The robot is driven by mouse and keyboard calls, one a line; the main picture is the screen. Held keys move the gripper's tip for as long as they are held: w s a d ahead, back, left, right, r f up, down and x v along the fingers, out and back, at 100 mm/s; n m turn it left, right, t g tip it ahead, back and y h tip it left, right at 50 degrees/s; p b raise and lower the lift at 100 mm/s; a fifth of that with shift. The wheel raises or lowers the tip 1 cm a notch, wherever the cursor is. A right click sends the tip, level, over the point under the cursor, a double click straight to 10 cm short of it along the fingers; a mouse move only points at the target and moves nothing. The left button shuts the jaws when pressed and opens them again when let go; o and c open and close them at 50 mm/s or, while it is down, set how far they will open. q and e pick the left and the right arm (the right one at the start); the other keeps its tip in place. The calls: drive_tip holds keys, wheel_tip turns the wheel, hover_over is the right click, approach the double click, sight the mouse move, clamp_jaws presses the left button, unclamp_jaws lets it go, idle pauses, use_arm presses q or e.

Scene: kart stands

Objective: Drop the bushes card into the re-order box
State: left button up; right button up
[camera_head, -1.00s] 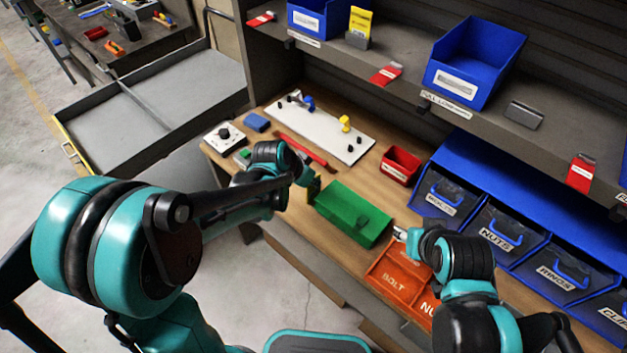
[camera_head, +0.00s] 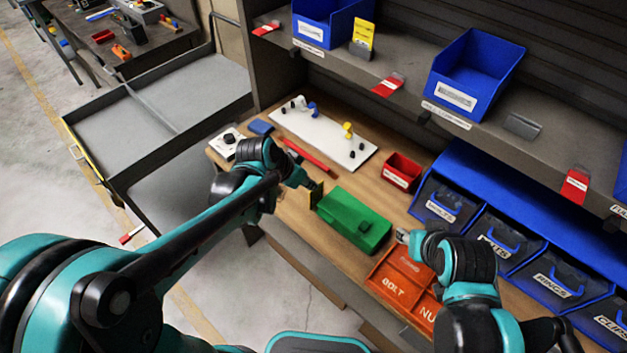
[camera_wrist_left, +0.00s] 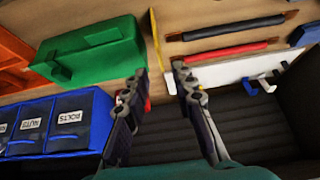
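A dark yellow card-like piece (camera_head: 317,195) stands upright at the left end of the green box (camera_head: 345,215). In the left wrist view it shows edge-on as a thin yellow strip (camera_wrist_left: 155,38). My left gripper (camera_wrist_left: 162,70) is open, its fingertips apart, with the strip's near end showing between or just beyond them. In the head view the left gripper (camera_head: 308,184) is right beside this piece. A small red box (camera_head: 401,172) with a white label stands behind the green box. No bushes or re-order lettering is readable. My right gripper (camera_head: 404,236) is over the orange tray; its fingers are unclear.
The orange tray (camera_head: 386,288) lies at the bench front. A white board with fittings (camera_head: 322,137) and a red bar (camera_head: 308,156) lie behind the left gripper. Blue bins (camera_head: 440,205) line the right; a yellow card (camera_head: 362,38) stands on the shelf above.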

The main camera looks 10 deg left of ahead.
use_arm(q)
drive_tip(key=s+a+r+n+y, duration=0.1)
drive_tip(key=s+a+r+n, duration=0.1)
drive_tip(key=s, duration=0.3)
drive_tip(key=s+a+r+n+t+y, duration=0.1)
drive_tip(key=s+a+r+n, duration=0.1)
drive_tip(key=s+a, duration=0.2)
drive_tip(key=s+a+r+n+y+p, duration=0.1)
drive_tip(key=s+a+r+n, duration=0.1)
drive_tip(key=s, duration=0.4)
drive_tip(key=shift+a+r+n+t+y, duration=0.3)
drive_tip(key=shift+a+t, duration=0.1)
drive_tip(key=shift+a, duration=0.2)
drive_tip(key=shift+s+a+n, duration=0.3)
drive_tip(key=shift+s, duration=0.1)
drive_tip(key=shift+c, duration=1.3)
